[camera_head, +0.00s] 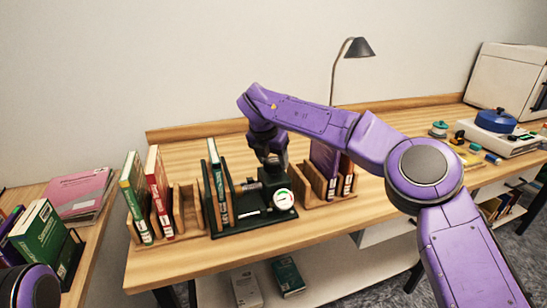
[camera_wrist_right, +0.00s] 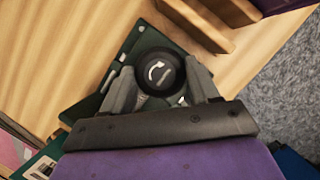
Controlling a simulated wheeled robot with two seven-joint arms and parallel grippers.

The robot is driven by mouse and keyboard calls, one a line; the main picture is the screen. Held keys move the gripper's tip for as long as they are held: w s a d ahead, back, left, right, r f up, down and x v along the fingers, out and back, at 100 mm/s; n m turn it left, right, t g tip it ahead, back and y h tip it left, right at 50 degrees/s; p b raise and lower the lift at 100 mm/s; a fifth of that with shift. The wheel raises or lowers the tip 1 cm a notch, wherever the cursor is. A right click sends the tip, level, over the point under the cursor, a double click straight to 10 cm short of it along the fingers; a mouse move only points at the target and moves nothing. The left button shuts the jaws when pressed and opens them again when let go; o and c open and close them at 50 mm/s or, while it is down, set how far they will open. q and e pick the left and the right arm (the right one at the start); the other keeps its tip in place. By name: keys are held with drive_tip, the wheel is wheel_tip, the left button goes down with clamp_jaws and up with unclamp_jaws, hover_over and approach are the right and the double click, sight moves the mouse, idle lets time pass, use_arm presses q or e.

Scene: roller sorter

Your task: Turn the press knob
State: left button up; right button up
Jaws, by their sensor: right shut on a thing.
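The press knob (camera_wrist_right: 159,72) is a round black knob with a white curved arrow on its face. In the right wrist view it sits between the two fingers of my right gripper (camera_wrist_right: 162,88), which is shut on it. In the head view my right gripper (camera_head: 270,158) reaches down from above onto the dark green press (camera_head: 253,221), and hides the knob there. The press has a round white gauge (camera_head: 283,199) on its front right. A green book (camera_head: 218,189) stands upright at the left of the press. My left gripper is not in view.
Wooden racks with books stand left (camera_head: 184,212) and right (camera_head: 314,181) of the press on the wooden table (camera_head: 190,268). A lamp (camera_head: 358,47) stands behind. A blue pot (camera_head: 495,121) and small items lie at the far right. The front table strip is clear.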

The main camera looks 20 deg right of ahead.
drive_tip(key=shift+m+g+h, duration=0.3)
drive_tip(key=shift+m, duration=0.7)
drive_tip(key=o, duration=1)
drive_tip(key=shift+w, duration=0.1)
drive_tip(key=shift+o, duration=0.2)
drive_tip(key=shift+r, duration=0.1)
drive_tip(key=v, duration=1)
drive_tip(key=shift+r+p, duration=0.2)
drive_tip(key=shift+p, duration=0.25)
